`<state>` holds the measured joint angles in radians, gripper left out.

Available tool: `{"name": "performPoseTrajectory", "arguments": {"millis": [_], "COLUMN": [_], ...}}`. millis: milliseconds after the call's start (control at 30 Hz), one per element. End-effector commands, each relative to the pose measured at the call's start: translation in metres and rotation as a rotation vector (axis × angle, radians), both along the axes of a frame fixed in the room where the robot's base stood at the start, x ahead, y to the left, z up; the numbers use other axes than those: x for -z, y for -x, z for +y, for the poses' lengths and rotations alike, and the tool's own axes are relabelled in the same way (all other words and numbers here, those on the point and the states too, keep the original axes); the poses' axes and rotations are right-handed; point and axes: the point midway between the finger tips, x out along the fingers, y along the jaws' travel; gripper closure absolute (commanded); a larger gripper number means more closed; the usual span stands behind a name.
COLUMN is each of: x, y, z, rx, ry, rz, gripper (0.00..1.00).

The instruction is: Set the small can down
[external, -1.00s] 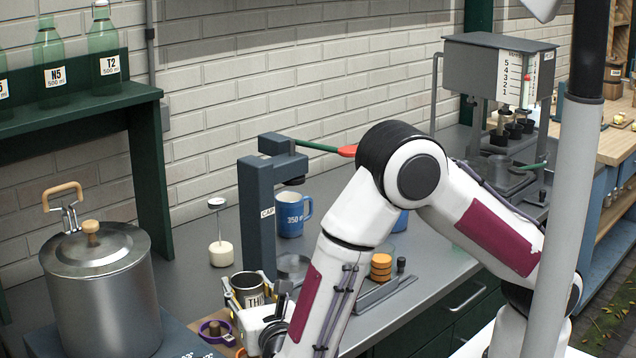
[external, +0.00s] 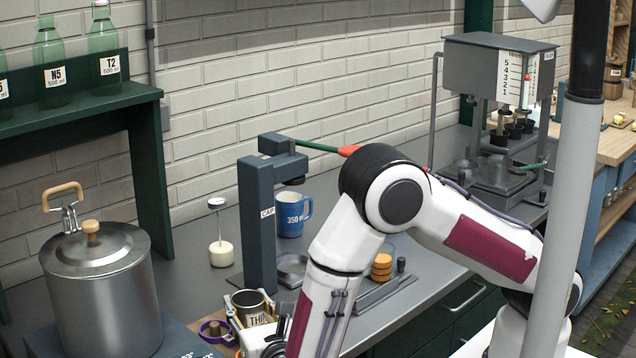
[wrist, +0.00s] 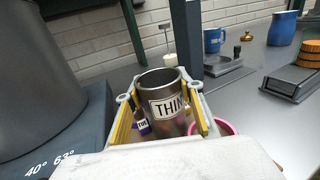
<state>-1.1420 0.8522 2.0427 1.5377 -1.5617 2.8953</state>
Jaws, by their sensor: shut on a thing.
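The small can (external: 249,301) is a dark metal cup with an open top and a white label starting "THI". My gripper (external: 251,325) is shut around it, with yellow-lined fingers on both sides. In the wrist view the can (wrist: 163,85) stands upright between the fingers of my gripper (wrist: 163,122). Its lower part is hidden by my gripper, so I cannot tell whether its base touches the counter.
A large metal pot (external: 100,290) stands at the left. A purple ring (external: 215,332) lies close left of the gripper. A capping press (external: 258,220), a blue mug (external: 292,214) and a white plunger (external: 221,253) stand behind. Grey counter (external: 195,290) is clear between pot and plunger.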

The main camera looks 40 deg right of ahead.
Motion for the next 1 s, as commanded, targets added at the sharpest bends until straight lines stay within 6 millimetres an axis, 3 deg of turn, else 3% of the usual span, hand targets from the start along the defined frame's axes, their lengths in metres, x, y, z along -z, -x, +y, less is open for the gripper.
{"name": "performPoseTrajectory", "arguments": {"millis": [67, 100, 133, 667, 1000], "x": [0.001, 0.001, 0.001, -0.002, -0.002], "y": [0.0, 0.0, 0.0, 0.0, 0.028], "z": [0.0, 0.0, 0.0, 0.0, 0.013], "rx": [0.0, 0.0, 0.0, 0.0, -0.003], "ry": [0.0, 0.0, 0.0, 0.0, 0.0], "rz": [0.0, 0.0, 0.0, 0.0, -0.001], "gripper": [0.86, 0.53, 0.46, 0.46, 0.46]}}
